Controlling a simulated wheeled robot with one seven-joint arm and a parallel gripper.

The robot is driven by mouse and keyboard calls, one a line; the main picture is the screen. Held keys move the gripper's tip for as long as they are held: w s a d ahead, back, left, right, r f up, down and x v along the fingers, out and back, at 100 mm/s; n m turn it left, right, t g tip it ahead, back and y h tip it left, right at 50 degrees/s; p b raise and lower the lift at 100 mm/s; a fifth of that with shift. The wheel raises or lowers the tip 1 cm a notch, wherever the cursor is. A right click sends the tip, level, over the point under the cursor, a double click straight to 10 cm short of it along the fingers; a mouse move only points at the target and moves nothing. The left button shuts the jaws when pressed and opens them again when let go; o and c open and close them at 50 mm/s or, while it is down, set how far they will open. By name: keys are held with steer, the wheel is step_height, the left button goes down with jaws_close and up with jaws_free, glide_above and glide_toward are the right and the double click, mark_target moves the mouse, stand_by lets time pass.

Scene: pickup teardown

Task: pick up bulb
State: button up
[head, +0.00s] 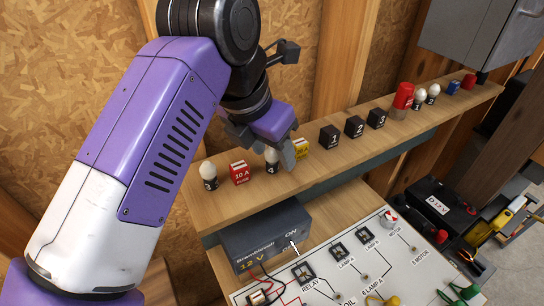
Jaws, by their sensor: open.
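Several white bulbs with black bases stand upright on a wooden shelf (330,160). One bulb (271,157) is right by my gripper (266,148), which is open and reaches down over the shelf from above. The finger on the right is close beside this bulb, and part of the bulb is hidden by the gripper. I cannot tell whether they touch. Another bulb (208,172) stands at the left end of the shelf. Two more bulbs, one here (420,97) and one beside it (433,92), stand farther right.
A red 10 A block (239,173) and a yellow block (301,148) flank the near bulb. Black numbered blocks (354,127) and a red-capped part (403,94) stand to the right. Below are a dark 12 V supply (262,243) and a white circuit board (375,262).

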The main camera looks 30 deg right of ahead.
jaws_close()
steer(key=shift+r, duration=0.15)
step_height(320, 180, up, 10)
steer(key=p, duration=0.3)
